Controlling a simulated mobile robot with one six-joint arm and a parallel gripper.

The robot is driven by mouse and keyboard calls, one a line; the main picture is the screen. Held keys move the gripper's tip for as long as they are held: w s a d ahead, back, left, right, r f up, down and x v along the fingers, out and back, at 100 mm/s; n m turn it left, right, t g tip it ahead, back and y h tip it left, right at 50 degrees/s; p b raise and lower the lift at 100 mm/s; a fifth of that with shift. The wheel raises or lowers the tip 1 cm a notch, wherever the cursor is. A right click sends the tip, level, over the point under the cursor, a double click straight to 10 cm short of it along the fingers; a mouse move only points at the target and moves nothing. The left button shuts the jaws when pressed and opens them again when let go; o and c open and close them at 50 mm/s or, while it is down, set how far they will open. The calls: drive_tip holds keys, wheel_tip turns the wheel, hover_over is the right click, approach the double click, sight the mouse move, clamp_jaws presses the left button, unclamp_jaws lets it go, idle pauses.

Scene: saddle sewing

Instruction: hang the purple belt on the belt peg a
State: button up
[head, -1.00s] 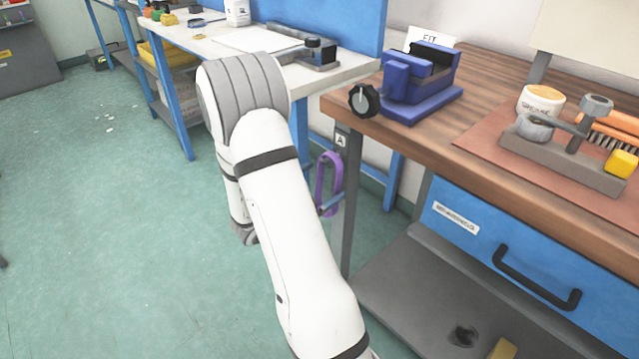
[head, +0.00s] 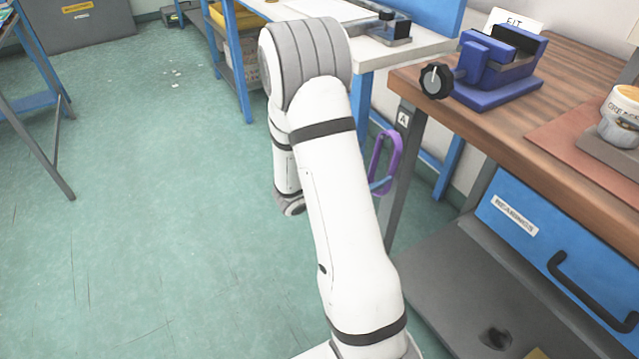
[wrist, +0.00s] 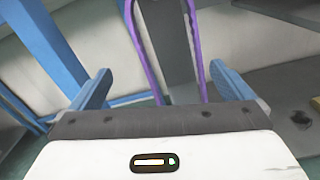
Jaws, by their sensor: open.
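The purple belt (head: 397,158) is a narrow loop hanging upright in front of the grey leg of the wooden bench, below a small "A" label (head: 403,119). In the wrist view its two strands (wrist: 197,50) run down between my fingers, apart from both. My gripper (wrist: 160,74) is open, with one blue finger on each side of the loop. In the head view my arm covers most of the gripper; a blue piece, probably a finger, shows at the loop's lower end. Belt peg a itself cannot be made out; the loop's top lies just below the label.
The wooden bench (head: 474,127) carries a blue vise (head: 497,70) near its left corner. Below are a blue drawer (head: 545,247) and a grey shelf (head: 447,290). A white-topped bench (head: 422,47) stands behind. The green floor at left is open.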

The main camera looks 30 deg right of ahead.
drive_tip(key=s+a, duration=0.1)
drive_tip(key=a, duration=1.2)
drive_tip(key=shift+a+p, duration=0.15)
drive_tip(key=shift+p, duration=0.3)
idle(2.7)
drive_tip(key=shift+a, duration=0.1)
idle(0.5)
drive_tip(key=s+r+m+g+y+p, duration=0.3)
drive_tip(key=s+r+m+y+p, duration=0.15)
drive_tip(key=s+r+p, duration=0.35)
drive_tip(key=s+r+m+g+y+p, duration=0.3)
drive_tip(key=r+m+y+p, duration=0.15)
drive_tip(key=r, duration=0.45)
drive_tip(key=s+a+r+m+t+y+p, duration=0.1)
drive_tip(key=a+r+m+t+y+p, duration=0.1)
drive_tip(key=r, duration=0.4)
drive_tip(key=s+a+r+m+t+y+p, duration=0.1)
drive_tip(key=a+r+m+t+y+p, duration=0.1)
drive_tip(key=r+p, duration=0.5)
drive_tip(key=s+a+r+m+t+y+p, duration=0.1)
drive_tip(key=a+r+m+t+y+p, duration=0.2)
drive_tip(key=a+r+y+p, duration=0.2)
drive_tip(key=shift+s+a+r+m, duration=0.15)
drive_tip(key=shift+a+r+m, duration=0.15)
drive_tip(key=shift+a+r, duration=0.5)
drive_tip(key=shift+f, duration=0.1)
drive_tip(key=shift+c, duration=0.2)
